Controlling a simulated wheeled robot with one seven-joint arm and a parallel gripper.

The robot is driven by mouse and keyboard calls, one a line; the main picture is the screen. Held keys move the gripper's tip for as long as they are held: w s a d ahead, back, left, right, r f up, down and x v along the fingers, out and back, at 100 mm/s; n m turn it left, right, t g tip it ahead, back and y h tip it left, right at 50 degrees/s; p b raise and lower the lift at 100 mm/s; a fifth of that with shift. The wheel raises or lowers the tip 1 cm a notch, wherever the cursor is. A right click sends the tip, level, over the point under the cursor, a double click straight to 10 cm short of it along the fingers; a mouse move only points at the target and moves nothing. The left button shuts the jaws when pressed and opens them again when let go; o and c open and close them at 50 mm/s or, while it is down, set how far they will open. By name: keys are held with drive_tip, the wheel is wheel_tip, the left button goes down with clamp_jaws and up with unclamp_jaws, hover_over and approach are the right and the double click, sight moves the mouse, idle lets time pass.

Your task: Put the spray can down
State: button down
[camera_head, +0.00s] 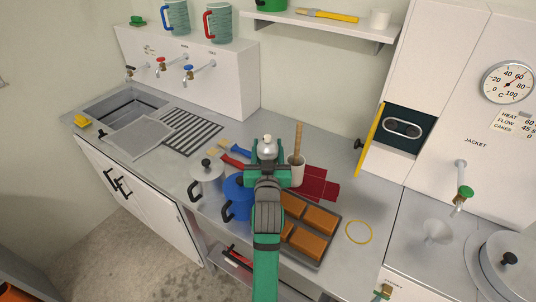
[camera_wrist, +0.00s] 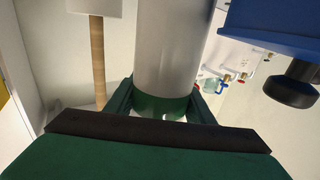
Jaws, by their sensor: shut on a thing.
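The spray can (camera_wrist: 170,45) is a pale grey cylinder with a green band near one end. In the wrist view, which is upside down, it stands between the fingers and runs out of the top edge. In the head view only its silvery top (camera_head: 267,144) shows above my gripper. My gripper (camera_head: 267,166) is shut on the can, which looks about upright over the counter. The wrist view shows both green fingers beside the can (camera_wrist: 160,98). The can's base is hidden, so I cannot tell whether it touches the counter (camera_head: 345,205).
A blue pot (camera_head: 236,188) and a grey pot (camera_head: 207,178) stand close on the left. A tray of orange-brown blocks (camera_head: 306,243) lies in front. Bare counter shows further right.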

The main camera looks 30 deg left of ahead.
drive_tip(key=shift+f, duration=1.45)
drive_tip(key=c, duration=0.8)
unclamp_jaws()
drive_tip(key=shift+w+f, duration=0.1)
drive_tip(key=shift+f, duration=0.05)
drive_tip(key=shift+c, duration=0.2)
drive_tip(key=shift+w, duration=0.1)
